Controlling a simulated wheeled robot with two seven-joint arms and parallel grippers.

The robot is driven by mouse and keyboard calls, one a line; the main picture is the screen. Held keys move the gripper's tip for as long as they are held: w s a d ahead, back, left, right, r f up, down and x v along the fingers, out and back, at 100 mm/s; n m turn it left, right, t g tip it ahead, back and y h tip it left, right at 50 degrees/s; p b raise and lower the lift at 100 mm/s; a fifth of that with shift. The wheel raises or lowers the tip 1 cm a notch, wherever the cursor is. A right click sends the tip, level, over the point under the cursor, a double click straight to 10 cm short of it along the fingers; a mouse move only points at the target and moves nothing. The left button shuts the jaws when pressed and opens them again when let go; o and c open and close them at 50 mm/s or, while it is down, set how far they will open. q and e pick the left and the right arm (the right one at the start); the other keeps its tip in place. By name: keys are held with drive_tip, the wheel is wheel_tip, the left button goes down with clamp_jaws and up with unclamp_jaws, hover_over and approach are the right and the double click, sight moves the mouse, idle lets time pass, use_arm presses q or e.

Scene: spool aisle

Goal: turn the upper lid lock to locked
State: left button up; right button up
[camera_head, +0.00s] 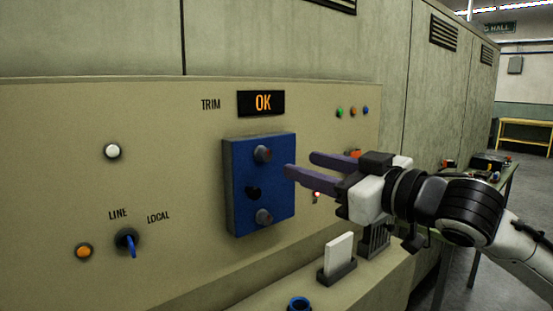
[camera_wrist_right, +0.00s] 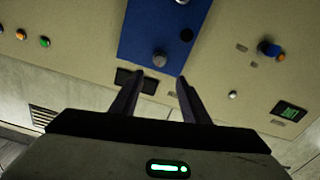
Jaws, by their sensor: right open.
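The blue lid (camera_head: 240,170) is on the beige panel, with an upper lid lock (camera_head: 263,154) and a lower lid lock (camera_head: 264,216), both grey round knobs. A dark round spot (camera_head: 253,192) lies between them. My right gripper (camera_head: 300,164) is open and empty, to the right of the upper lock and apart from it. In the right wrist view, upside down against the head view, the upper lock (camera_wrist_right: 160,58) shows just beyond and between the open fingertips (camera_wrist_right: 158,78). The lock's turn position is too small to read. My left gripper is not in view.
An orange "OK" display (camera_head: 262,103) labelled TRIM is above the lid. A LINE/LOCAL switch (camera_head: 126,239) and an orange lamp (camera_head: 83,251) are at left. A white card in a holder (camera_head: 338,258) and a blue cup (camera_head: 299,304) stand on the ledge below.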

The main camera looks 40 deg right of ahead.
sight(268, 155)
drive_tip(key=w, duration=0.8)
drive_tip(key=shift+w+a+f, duration=0.2)
drive_tip(key=shift+w, duration=0.05)
drive_tip(key=shift+w+a, duration=0.15)
drive_tip(key=shift+w, duration=0.45)
drive_tip(key=c, duration=1.1)
